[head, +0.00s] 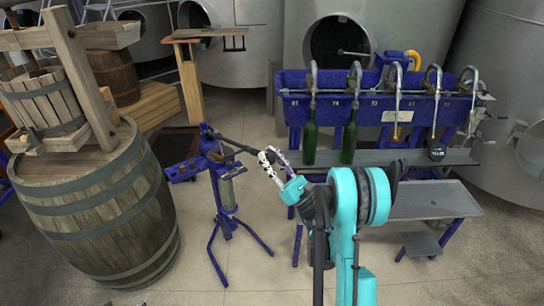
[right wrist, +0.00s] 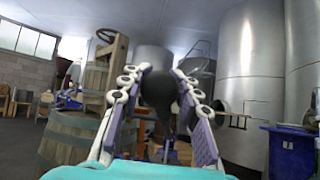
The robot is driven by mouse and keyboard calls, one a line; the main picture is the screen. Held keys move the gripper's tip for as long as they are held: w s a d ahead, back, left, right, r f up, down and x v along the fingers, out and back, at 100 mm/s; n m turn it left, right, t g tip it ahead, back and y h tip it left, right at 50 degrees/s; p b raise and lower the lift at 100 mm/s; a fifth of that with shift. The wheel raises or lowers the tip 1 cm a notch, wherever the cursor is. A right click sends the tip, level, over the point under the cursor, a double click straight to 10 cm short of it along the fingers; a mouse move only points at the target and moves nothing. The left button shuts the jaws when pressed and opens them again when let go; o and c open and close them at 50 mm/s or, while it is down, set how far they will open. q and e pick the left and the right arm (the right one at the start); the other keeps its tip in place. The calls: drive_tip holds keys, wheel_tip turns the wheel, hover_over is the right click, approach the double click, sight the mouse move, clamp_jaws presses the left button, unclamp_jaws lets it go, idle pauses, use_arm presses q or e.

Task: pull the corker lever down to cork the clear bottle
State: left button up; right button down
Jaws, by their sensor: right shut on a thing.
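The blue corker (head: 212,160) stands on splayed legs left of centre in the head view. Its dark lever (head: 235,145) reaches from the top of the corker to the right, sloping slightly down. The clear bottle (head: 227,192) stands upright in the corker below the head. My right gripper (head: 268,158) is at the lever's outer end, shut on it. In the right wrist view the lever's dark round end (right wrist: 158,88) sits between the two fingers. My left gripper is not in view.
A big barrel (head: 95,215) with a wooden press stands left of the corker. A blue filling bench (head: 385,105) with spouts and two green bottles (head: 310,140) is at right. Steel tanks line the back. The floor around the corker is clear.

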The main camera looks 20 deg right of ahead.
drive_tip(key=shift+s+f, duration=0.1)
idle(0.3)
drive_tip(key=c, duration=1.1)
unclamp_jaws()
drive_tip(key=shift+s, duration=0.1)
drive_tip(key=shift+o, duration=0.2)
wheel_tip(320, 180, up, 10)
drive_tip(key=shift+r, duration=0.1)
